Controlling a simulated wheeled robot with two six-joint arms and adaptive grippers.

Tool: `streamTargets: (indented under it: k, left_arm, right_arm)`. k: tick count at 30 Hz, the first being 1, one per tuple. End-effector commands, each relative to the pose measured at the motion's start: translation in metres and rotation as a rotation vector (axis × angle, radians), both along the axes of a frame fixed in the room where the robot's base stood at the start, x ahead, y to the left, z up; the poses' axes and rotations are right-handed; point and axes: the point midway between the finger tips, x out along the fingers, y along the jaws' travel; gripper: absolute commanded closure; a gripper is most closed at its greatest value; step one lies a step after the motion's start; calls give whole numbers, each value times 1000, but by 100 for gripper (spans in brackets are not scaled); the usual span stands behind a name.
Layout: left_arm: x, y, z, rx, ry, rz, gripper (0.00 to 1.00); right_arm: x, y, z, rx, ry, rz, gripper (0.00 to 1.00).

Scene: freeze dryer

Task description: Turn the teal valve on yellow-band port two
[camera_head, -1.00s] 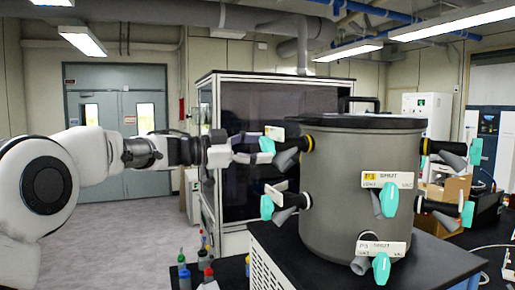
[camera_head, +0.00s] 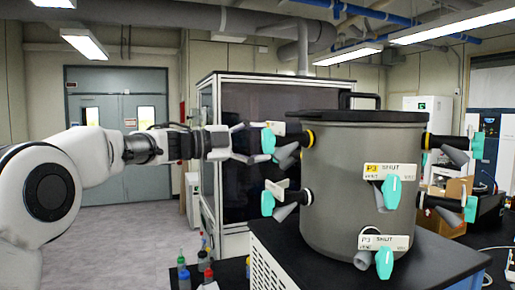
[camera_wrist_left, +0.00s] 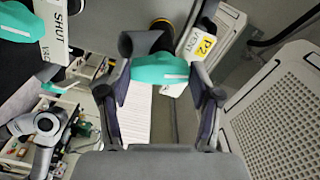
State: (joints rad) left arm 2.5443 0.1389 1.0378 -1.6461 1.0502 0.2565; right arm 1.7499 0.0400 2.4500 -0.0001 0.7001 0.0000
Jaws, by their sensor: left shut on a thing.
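The grey drum (camera_head: 345,215) carries several ports with teal valves and label tags. The teal valve (camera_head: 268,141) of yellow-band port two sits at the drum's upper left and appears upright. In the left wrist view this valve (camera_wrist_left: 160,69) lies across the space between my fingers, beside the yellow "P2" tag (camera_wrist_left: 201,44). My left gripper (camera_head: 243,144) is at this valve, its fingers on either side and shut on it. In the left wrist view the gripper (camera_wrist_left: 164,92) spans the valve's ends. My right gripper is in neither view.
Another teal valve (camera_head: 268,203) is just below. A yellow-band P3 valve (camera_head: 391,191) and a lower P3 valve (camera_head: 384,264) face front. Bottles (camera_head: 205,270) stand on the bench at lower left. A dark-glass cabinet (camera_head: 285,98) is behind the drum.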

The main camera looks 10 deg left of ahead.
Motion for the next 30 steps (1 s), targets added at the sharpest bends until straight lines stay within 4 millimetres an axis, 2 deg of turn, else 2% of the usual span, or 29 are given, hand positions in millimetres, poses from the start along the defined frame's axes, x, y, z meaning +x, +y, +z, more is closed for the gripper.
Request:
streamTargets:
  k: [12,30]
  left_arm:
    - [0,0,0,150,-227,1,71]
    - [1,0,0,188,-280,0,71]
  right_arm:
    - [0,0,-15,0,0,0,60]
    - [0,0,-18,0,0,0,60]
